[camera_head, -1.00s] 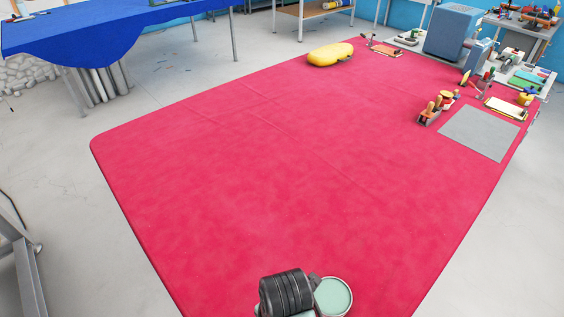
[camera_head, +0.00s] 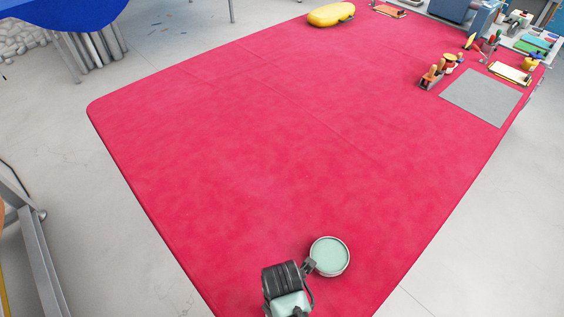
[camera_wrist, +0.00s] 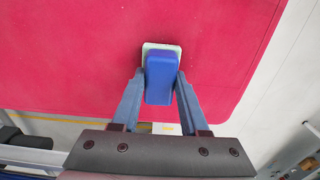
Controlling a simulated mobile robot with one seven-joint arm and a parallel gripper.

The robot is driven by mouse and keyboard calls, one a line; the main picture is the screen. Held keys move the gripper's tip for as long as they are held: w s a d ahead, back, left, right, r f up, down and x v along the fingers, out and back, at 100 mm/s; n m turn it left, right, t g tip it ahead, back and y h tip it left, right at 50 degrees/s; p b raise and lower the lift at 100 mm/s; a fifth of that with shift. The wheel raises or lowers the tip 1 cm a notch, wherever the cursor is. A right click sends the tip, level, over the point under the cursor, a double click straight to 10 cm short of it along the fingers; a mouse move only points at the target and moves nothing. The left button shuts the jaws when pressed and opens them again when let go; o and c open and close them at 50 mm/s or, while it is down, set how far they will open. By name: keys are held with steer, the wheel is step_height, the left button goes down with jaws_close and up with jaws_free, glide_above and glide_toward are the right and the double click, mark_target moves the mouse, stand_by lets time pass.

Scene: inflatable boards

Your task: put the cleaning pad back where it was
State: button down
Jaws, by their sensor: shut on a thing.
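The cleaning pad (camera_wrist: 160,78), a blue block on a pale green-white base, is in the wrist view. It sits between the two fingers of my gripper (camera_wrist: 160,84), which is shut on its sides. The pad is over the red surface (camera_wrist: 75,60), near its front edge. I cannot tell whether its base touches the surface.
The red surface (camera_head: 210,150) is wide and mostly clear. At its far right lie a grey square sheet (camera_head: 482,97), a wooden-handled tool (camera_head: 432,75) and a clipboard (camera_head: 509,73). A yellow bundle (camera_head: 331,14) lies at the far edge. A blue-covered table (camera_head: 70,12) stands back left.

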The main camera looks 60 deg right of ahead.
steer(key=shift+c, duration=2.1)
jaws_free()
steer(key=shift+f, duration=0.1)
step_height(320, 180, up, 12)
